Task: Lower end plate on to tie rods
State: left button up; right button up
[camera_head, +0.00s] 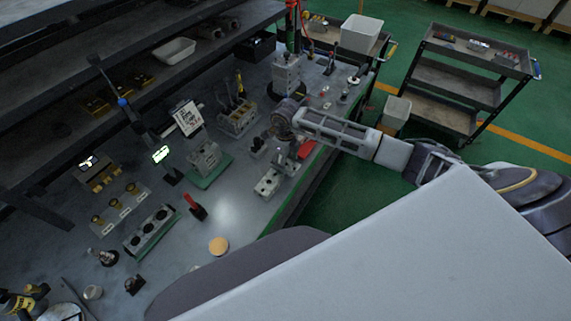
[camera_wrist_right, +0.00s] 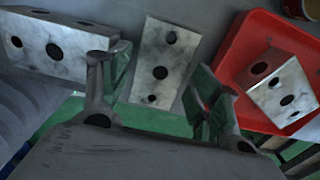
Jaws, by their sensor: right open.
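My right gripper (camera_wrist_right: 158,100) is open and empty in the right wrist view, its two fingers apart. In the head view the right gripper (camera_head: 283,139) hangs over the bench, partly hidden by its own wrist. A pale metal plate with dark holes (camera_wrist_right: 175,72) shows between the fingers in the wrist view; contact cannot be told. I cannot tell for certain whether it is the end plate. A fixture with thin upright rods (camera_head: 237,112) stands left of the right gripper in the head view; these may be the tie rods. My left gripper is not in view.
A holed block (camera_wrist_right: 45,42) lies left of the fingers. Another block (camera_wrist_right: 286,92) sits in a red tray (camera_wrist_right: 236,40) on the right. A green-based fixture (camera_head: 207,172) stands on the bench. A trolley (camera_head: 465,90) stands on the floor. The bench's front edge runs close below the arm.

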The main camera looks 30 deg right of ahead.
jog(key=shift+f, duration=0.75)
jog(key=c, duration=1.3)
jog(key=shift+r, duration=0.15)
jog(key=shift+r+b, duration=0.65)
jog(key=shift+r, duration=4.3)
jog(key=shift+w+r, duration=0.1)
